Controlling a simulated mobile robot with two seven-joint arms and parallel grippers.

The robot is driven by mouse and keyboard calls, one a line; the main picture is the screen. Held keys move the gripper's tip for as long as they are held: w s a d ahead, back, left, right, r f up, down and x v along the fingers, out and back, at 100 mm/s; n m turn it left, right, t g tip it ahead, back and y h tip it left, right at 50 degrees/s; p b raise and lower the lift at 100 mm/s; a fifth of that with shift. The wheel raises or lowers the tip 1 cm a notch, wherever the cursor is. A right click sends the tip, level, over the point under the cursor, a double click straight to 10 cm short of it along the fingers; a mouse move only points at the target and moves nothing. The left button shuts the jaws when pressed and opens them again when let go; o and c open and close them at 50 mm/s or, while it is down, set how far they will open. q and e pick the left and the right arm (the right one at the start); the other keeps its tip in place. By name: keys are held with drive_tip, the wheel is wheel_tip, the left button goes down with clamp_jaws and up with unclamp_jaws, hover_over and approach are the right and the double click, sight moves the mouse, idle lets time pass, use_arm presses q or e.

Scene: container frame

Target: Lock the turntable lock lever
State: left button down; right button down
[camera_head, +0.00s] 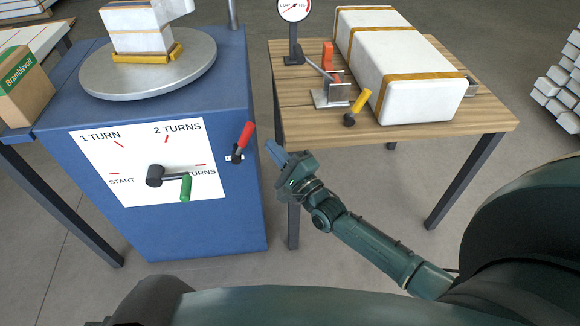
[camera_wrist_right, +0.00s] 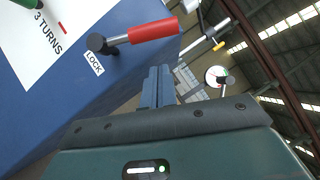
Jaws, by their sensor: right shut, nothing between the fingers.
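The lock lever has a red handle (camera_head: 246,138) on a dark pivot, mounted on the right part of the blue cabinet's front face. The handle tilts up and slightly right in the head view. In the right wrist view the red handle (camera_wrist_right: 153,31) shows close, beside a LOCK label (camera_wrist_right: 94,63). My right gripper (camera_head: 272,148) is shut and empty, to the right of the lever and apart from it. Its shut fingers (camera_wrist_right: 158,85) also show in the right wrist view, below the handle. My left gripper is not in view.
The blue cabinet (camera_head: 215,235) carries a grey turntable (camera_head: 150,75) with a strapped white load, and a crank with a green handle (camera_head: 186,188). A wooden table (camera_head: 480,115) on the right holds a white block, a gauge and a yellow-handled lever (camera_head: 361,101). Floor shows between them.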

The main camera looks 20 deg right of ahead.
sight(243, 142)
drive_tip(key=shift+w+a+r, duration=0.2)
drive_tip(key=shift+a, duration=0.25)
drive_tip(key=shift+w+a+r, duration=0.2)
drive_tip(key=shift+a+r, duration=0.05)
drive_tip(key=shift+a, duration=0.25)
drive_tip(key=shift+w+a+r, duration=0.2)
drive_tip(key=shift+a, duration=0.25)
